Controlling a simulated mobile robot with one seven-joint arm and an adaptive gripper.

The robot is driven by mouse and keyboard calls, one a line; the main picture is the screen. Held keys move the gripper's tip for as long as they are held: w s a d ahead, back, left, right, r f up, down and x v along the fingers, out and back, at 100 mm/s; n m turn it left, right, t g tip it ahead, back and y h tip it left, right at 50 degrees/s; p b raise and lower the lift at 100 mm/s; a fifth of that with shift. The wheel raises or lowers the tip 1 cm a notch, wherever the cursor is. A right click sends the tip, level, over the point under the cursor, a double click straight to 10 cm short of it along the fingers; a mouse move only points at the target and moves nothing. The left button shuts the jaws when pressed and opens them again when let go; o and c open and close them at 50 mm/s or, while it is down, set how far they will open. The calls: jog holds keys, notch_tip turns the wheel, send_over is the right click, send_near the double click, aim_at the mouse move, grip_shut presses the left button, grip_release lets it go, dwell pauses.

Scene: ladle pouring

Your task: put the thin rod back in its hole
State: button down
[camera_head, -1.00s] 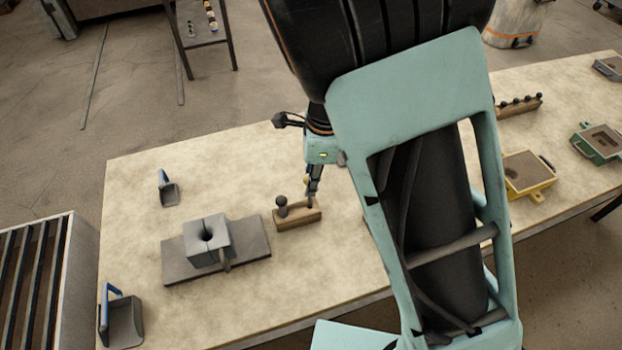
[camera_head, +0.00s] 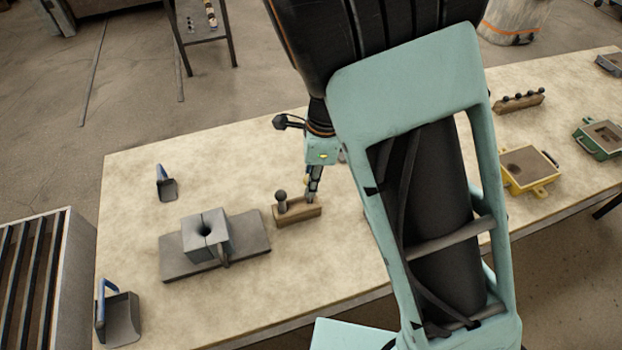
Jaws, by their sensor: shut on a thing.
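A small wooden block (camera_head: 297,215) lies on the table near the middle of the head view. A dark round-headed peg (camera_head: 281,201) stands upright at its left end. My gripper (camera_head: 311,197) points down at the block's right end. It is shut on the thin rod, which is mostly hidden by the fingers. The rod's lower end is at or just above the block's right end; I cannot tell whether it is inside a hole.
A grey split mould (camera_head: 207,236) on a plate stands left of the block. Two blue-handled scoops (camera_head: 166,188) (camera_head: 122,318) lie further left. A yellow box (camera_head: 527,171), a green box (camera_head: 600,139) and a rack of dark knobs (camera_head: 519,103) are at the right.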

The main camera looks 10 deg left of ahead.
jog(key=shift+f+b, duration=0.6)
jog(key=shift+f, duration=0.5)
jog(key=c, duration=1.1)
grip_release()
jog(key=shift+c, duration=0.2)
jog(key=shift+r, duration=0.1)
notch_tip(320, 180, up, 6)
jog(key=p, duration=0.6)
jog(key=shift+p, duration=0.3)
